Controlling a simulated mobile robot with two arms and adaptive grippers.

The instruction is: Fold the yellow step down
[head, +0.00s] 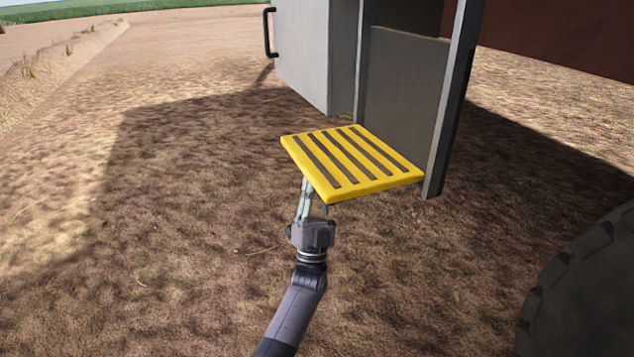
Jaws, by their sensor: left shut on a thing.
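The yellow step (345,163) is a flat plate with several dark grip strips. It sticks out about level from the grey doorway, with its back edge at the frame. My left gripper (308,186) reaches up from below to the step's near left edge and is shut on it. The fingertips are partly hidden under the plate. My right gripper is not in view.
A grey door (302,55) with a black handle (269,32) stands open at the left of the doorway. A grey post (452,100) stands right of the step. A large dark tyre (585,290) is at the lower right. The dirt ground at left is clear.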

